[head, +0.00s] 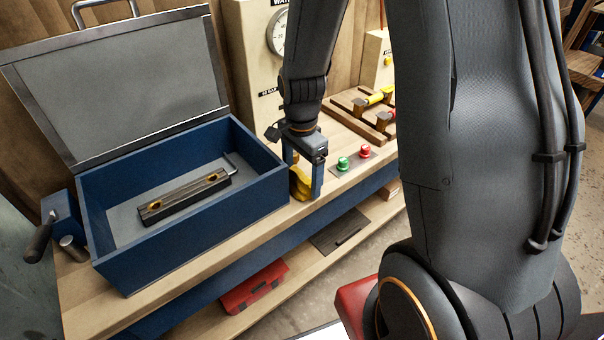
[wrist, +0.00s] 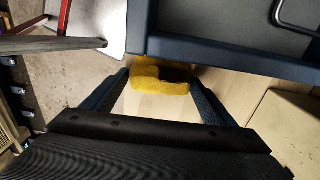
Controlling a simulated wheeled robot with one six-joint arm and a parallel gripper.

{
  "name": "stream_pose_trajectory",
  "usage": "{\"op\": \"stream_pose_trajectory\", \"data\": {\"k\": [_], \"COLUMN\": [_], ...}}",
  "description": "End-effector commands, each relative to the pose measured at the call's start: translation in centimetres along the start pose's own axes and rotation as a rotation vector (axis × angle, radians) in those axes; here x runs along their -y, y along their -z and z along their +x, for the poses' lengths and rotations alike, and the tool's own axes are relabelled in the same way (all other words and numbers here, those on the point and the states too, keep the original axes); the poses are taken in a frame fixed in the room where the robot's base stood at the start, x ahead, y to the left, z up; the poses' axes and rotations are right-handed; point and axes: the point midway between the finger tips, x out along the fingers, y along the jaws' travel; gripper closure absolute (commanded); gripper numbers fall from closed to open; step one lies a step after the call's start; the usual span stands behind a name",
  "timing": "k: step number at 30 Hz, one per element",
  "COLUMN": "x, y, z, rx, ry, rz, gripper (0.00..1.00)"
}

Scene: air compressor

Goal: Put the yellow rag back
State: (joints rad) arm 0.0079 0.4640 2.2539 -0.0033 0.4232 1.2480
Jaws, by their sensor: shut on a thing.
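The yellow rag (head: 299,184) is between the fingers of my gripper (head: 303,182), just right of the blue box. In the wrist view the rag (wrist: 158,76) sits between the two fingertips (wrist: 160,88), over the pale wooden bench top. My gripper is shut on it and points down. I cannot tell whether the rag still touches the bench.
The open blue box (head: 190,222) has its lid raised and holds a dark bar with brass-coloured holes (head: 185,194). Green and red buttons (head: 343,163) lie right of my gripper. A red case (head: 252,287) is on the lower shelf (head: 215,325).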

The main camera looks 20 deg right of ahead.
Motion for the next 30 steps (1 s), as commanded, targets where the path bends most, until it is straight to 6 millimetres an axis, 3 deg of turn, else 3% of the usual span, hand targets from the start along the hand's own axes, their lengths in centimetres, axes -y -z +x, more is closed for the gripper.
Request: {"op": "stream_pose_trajectory", "data": {"k": [9, 10, 13, 23, 30], "x": [0.0, 0.0, 0.0, 0.0, 0.2], "y": [0.0, 0.0, 0.0, 0.0, 0.1], "z": [0.2, 0.2, 0.2, 0.0, -2.1], "rx": [0.000, 0.000, 0.000, 0.000, -0.002], "ry": [0.000, 0.000, 0.000, 0.001, 0.006], "rz": [0.000, 0.000, 0.000, 0.000, 0.000], "gripper": [0.42, 0.19, 0.03, 0.02, 0.02]}}
